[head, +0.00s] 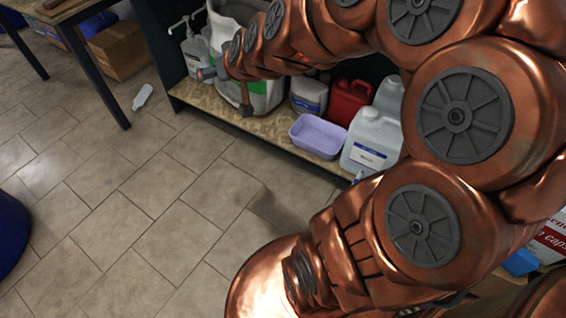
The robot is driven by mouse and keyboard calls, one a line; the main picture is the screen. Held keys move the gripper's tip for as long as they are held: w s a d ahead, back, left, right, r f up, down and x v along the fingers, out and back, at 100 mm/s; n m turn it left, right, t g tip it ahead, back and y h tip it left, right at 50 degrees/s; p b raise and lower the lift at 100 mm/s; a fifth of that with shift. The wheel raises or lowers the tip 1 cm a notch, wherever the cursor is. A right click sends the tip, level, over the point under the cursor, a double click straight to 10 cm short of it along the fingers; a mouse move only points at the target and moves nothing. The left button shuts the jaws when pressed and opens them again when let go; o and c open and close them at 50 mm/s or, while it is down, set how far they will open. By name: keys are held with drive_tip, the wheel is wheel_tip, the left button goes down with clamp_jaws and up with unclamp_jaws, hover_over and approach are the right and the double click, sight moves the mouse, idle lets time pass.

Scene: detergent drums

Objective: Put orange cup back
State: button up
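No orange cup can be made out in the head view; my copper-coloured arm covers much of the right side and could hide it. My gripper (226,91) is at the far end of the arm, at the upper left of the low shelf. Its two fingers look spread apart, one toward the left and one downward, with nothing seen between them but the white and green drum (268,98) behind. The gripper is small in view, and I cannot tell whether it touches the drum.
The chipboard shelf (222,115) holds a pump bottle (196,58), a lilac tub (318,136), a red canister (348,102) and a white jug (371,143). A white bottle (142,97) lies on the tiled floor. A cardboard box (121,50) stands upper left. The middle floor is clear.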

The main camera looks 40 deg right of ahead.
drive_tip(key=s+a+f+n+g+y, duration=0.1)
drive_tip(key=s+a+f+g, duration=0.15)
drive_tip(key=s, duration=0.45)
drive_tip(key=s+a+f+n+g, duration=0.1)
drive_tip(key=s+a+f+g, duration=0.2)
drive_tip(key=s, duration=0.4)
drive_tip(key=s+a+f+n+g+y, duration=0.1)
drive_tip(key=s+a+g, duration=0.2)
drive_tip(key=s+a, duration=0.3)
drive_tip(key=s+d+g+h, duration=0.1)
drive_tip(key=s+d+g, duration=0.2)
drive_tip(key=s, duration=1)
drive_tip(key=shift+d+r+g+h, duration=0.15)
drive_tip(key=shift+r+g+h, duration=0.2)
drive_tip(key=shift+g, duration=0.5)
drive_tip(key=shift+s+f, duration=0.1)
wheel_tip(320, 180, up, 15)
drive_tip(key=w+t+p, duration=0.1)
drive_tip(key=p, duration=1.3)
